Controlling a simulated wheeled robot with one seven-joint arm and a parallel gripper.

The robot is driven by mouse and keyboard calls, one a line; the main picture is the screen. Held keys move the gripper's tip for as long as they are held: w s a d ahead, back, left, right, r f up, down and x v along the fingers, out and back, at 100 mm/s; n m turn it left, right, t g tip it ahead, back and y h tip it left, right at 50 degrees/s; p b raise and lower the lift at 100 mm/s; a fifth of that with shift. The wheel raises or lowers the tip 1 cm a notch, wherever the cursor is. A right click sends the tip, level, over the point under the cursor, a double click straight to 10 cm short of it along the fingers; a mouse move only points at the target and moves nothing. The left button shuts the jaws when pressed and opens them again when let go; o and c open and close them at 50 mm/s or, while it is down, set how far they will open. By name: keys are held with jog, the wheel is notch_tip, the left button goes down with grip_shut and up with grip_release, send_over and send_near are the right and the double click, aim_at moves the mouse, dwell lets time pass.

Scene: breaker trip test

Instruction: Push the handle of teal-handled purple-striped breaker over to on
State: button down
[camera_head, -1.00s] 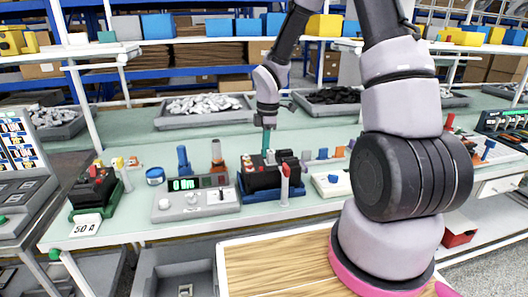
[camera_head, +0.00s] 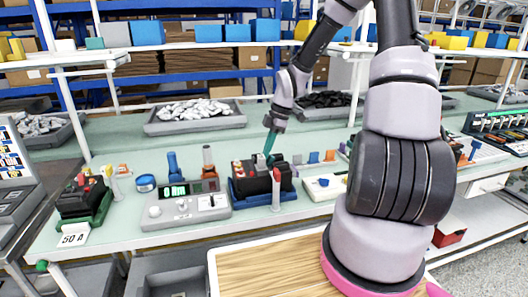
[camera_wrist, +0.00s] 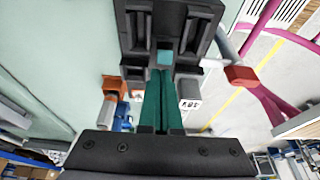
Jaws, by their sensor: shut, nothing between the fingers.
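A black breaker (camera_head: 256,184) sits in a blue holder (camera_head: 240,196) on the pale green bench, right of the meter. In the wrist view the black breaker body (camera_wrist: 137,25) fills the top middle, with a small teal handle (camera_wrist: 165,57) at its near side. I cannot make out a purple stripe. My gripper (camera_head: 266,152) has teal fingers and is shut and empty, tilted down at the breaker's rear top. In the wrist view the shut fingertips (camera_wrist: 161,72) are just below the teal handle; I cannot tell whether they touch it.
A red-topped white post (camera_head: 276,188) stands in front of the breaker. A grey meter (camera_head: 185,210) with a green display stands to the left. Farther left is another black breaker (camera_head: 78,198) in a green holder. A white box (camera_head: 325,187) stands right.

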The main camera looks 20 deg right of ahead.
jog(key=shift+d+f, duration=0.1)
jog(key=shift+d, duration=0.5)
jog(key=shift+s+d+f, duration=0.1)
jog(key=shift+d+f, duration=0.05)
jog(key=shift+d, duration=0.15)
